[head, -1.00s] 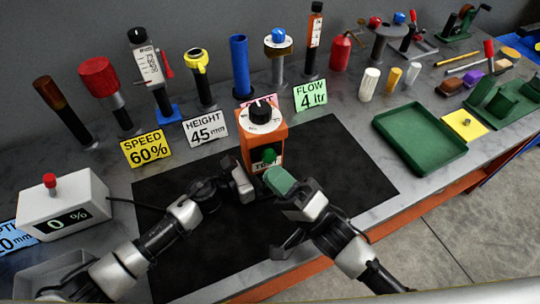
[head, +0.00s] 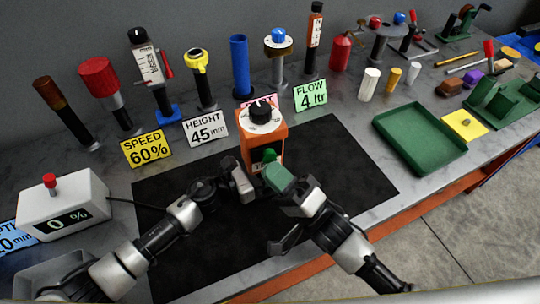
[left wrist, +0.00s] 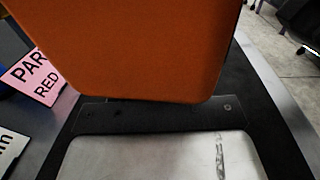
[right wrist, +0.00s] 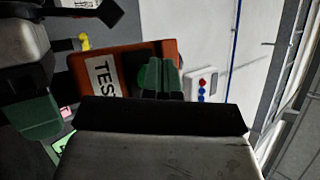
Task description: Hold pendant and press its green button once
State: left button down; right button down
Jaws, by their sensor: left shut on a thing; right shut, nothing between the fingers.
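The pendant is an orange box (head: 248,150) with a black dial on a white face, upright above the black mat. It fills much of the left wrist view (left wrist: 140,45). Its green button (head: 269,155) is on the front, by a white "TEST" label (right wrist: 103,75). My left gripper (head: 243,180) is shut on the pendant's lower part. My right gripper (head: 275,172) is shut and empty, its green fingertips just in front of the button. In the right wrist view the fingertips (right wrist: 167,75) overlap the button (right wrist: 145,75); I cannot tell whether they touch it.
The black mat (head: 340,170) around the pendant is clear. Speed (head: 146,149), height (head: 205,129) and flow (head: 310,96) cards stand behind it. A display box (head: 65,205) reading 0 % stands at left. A green tray (head: 420,140) lies at right.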

jog(key=shift+w+a, duration=0.15)
jog(key=shift+w, duration=0.4)
dwell(0.9)
jog(key=shift+s, duration=0.15)
jog(key=shift+s+d, duration=0.25)
jog(key=shift+s, duration=0.6)
jog(key=s, duration=0.1)
jog(key=s+d, duration=0.1)
jog(key=s, duration=0.2)
jog(key=shift+s+d, duration=0.25)
jog(key=shift+s, duration=0.15)
pick_arm(q)
jog(key=shift+c, duration=2.4)
grip_release()
